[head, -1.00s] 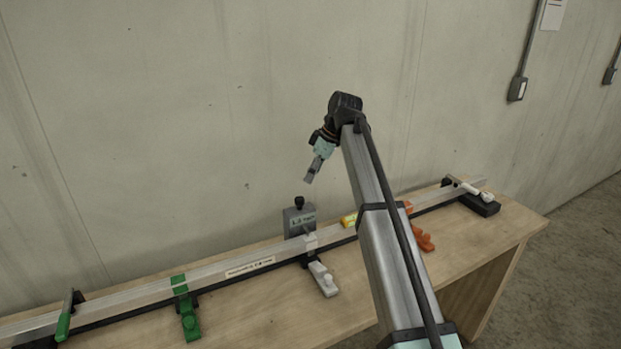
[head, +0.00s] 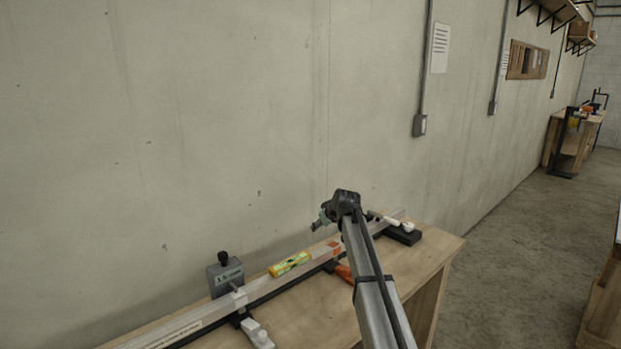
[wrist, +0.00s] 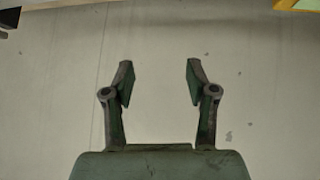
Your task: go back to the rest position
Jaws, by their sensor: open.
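My gripper (head: 321,221) shows small in the head view, at the end of my arm, in front of the wall and above the far part of the bench. In the wrist view my gripper (wrist: 160,82) has its two fingers spread apart with nothing between them. The plain wall lies behind them.
The wooden bench (head: 425,262) carries a long aluminium rail (head: 205,313). A grey block with a black knob (head: 226,276), a yellow-green level (head: 290,264), an orange clamp (head: 344,273) and a white-handled clamp (head: 392,222) are along it. Open floor (head: 520,250) lies to the right.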

